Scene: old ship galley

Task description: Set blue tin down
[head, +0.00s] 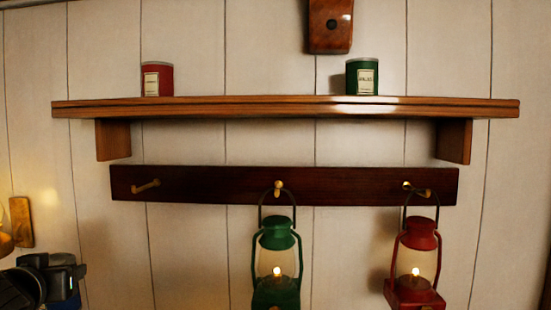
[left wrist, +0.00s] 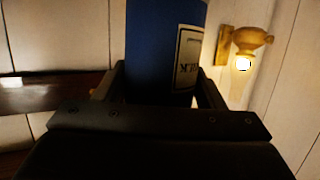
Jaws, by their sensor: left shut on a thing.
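The blue tin (left wrist: 150,45) stands between the fingers of my left gripper (left wrist: 155,90) in the left wrist view, its pale label facing right. The gripper is shut on it. In the head view my left gripper (head: 68,270) is at the lower left edge, below the level of the shelf, with a bit of the blue tin (head: 68,300) showing under it. The wooden shelf (head: 250,107) on the wall carries a red tin (head: 157,79) at left and a green tin (head: 362,76) at right. My right gripper is not in view.
Below the shelf a dark peg rail (head: 220,186) has a bare left peg (head: 146,186). A green lantern (head: 276,262) and a red lantern (head: 415,262) hang from the other pegs. A wall lamp (left wrist: 243,45) is near the gripper. The shelf between the tins is clear.

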